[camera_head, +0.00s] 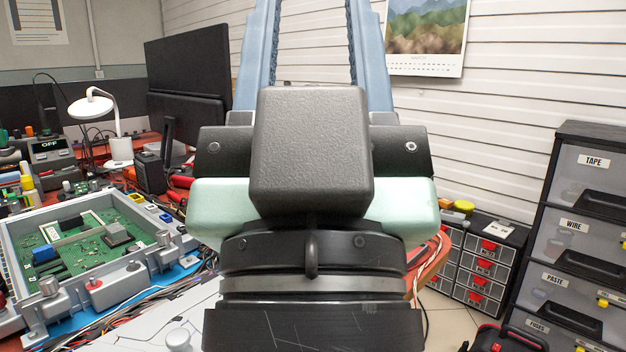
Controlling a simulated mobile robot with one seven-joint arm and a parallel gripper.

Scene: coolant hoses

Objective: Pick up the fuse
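No fuse can be made out in the head view. My gripper (313,30) fills the middle of the picture, seen from behind. Its two blue-grey fingers with dark toothed inner edges point up and stand apart, with a wide gap between them. The bare wall shows through this gap, and nothing is seen between the fingers. The fingertips are cut off by the top edge. My dark wrist and pale green gripper housing hide the middle of the bench. A drawer labelled FUSES (548,328) stands at the lower right and looks shut.
A grey frame (35,205) with a green circuit board (85,252) lies on the cluttered bench at left. Behind it stand a white lamp (92,106) and dark monitors (190,75). A dark drawer tower (545,190) stands at right. Small red-handled drawers (484,268) stand behind.

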